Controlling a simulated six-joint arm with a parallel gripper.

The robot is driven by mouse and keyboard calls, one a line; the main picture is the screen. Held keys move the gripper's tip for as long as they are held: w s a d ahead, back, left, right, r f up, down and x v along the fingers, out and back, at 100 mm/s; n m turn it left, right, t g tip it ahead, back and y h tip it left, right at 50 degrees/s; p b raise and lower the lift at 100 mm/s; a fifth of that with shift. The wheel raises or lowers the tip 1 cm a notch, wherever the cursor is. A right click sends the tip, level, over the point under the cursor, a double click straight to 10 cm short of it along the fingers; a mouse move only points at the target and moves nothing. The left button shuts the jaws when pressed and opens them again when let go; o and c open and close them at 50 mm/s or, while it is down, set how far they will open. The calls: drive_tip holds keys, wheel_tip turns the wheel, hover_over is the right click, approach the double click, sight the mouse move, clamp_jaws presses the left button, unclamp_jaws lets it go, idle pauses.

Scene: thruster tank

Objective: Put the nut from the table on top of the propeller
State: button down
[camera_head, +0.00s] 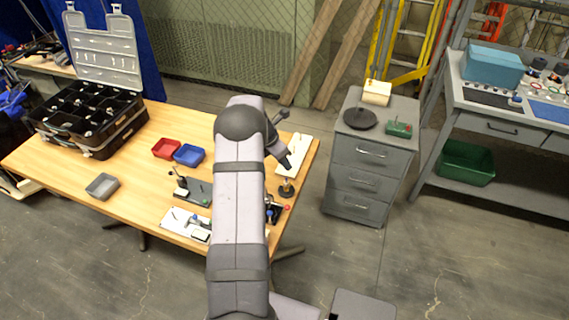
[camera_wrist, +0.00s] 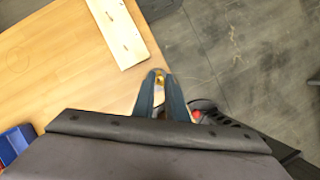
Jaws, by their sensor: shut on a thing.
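My gripper (camera_wrist: 160,85) is shut on a small brass-coloured nut (camera_wrist: 159,77), held between its fingertips near the table's right edge. In the head view my gripper (camera_head: 287,161) hangs above the right side of the table (camera_head: 135,170), beside a white board. Just below it in that view stands a small dark round-based piece with a brass-toned upper part (camera_head: 287,187); I cannot tell for sure whether this is the propeller. In the wrist view, a dark curved part with a red spot (camera_wrist: 197,114) shows behind the fingers, mostly hidden by my gripper.
The white board (camera_wrist: 118,32) lies along the table edge. Red (camera_head: 166,148) and blue (camera_head: 189,155) trays, a grey tray (camera_head: 102,186) and a black compartment case (camera_head: 85,120) are on the table. A grey drawer cabinet (camera_head: 370,165) stands to the right.

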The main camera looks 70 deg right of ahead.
drive_tip(key=shift+f, duration=0.1)
drive_tip(key=shift+f+b, duration=1.9)
drive_tip(key=shift+f, duration=0.05)
drive_tip(key=shift+f+p, duration=0.15)
drive_tip(key=shift+p, duration=0.2)
drive_tip(key=shift+f+b, duration=0.55)
drive_tip(key=shift+f, duration=1)
idle(1.3)
drive_tip(key=c, duration=1.7)
unclamp_jaws()
drive_tip(key=shift+r, duration=0.1)
drive_tip(key=shift+s+d+r+p+v, duration=0.15)
drive_tip(key=shift+p+v, duration=0.25)
drive_tip(key=shift+v, duration=1.4)
drive_tip(key=shift+s+d+p+v, duration=0.15)
drive_tip(key=shift+p+v, duration=0.2)
drive_tip(key=shift+v, duration=1.5)
drive_tip(key=shift+s+d+r+p+v, duration=0.15)
drive_tip(key=shift+p+v, duration=0.25)
drive_tip(key=shift+v, duration=1.4)
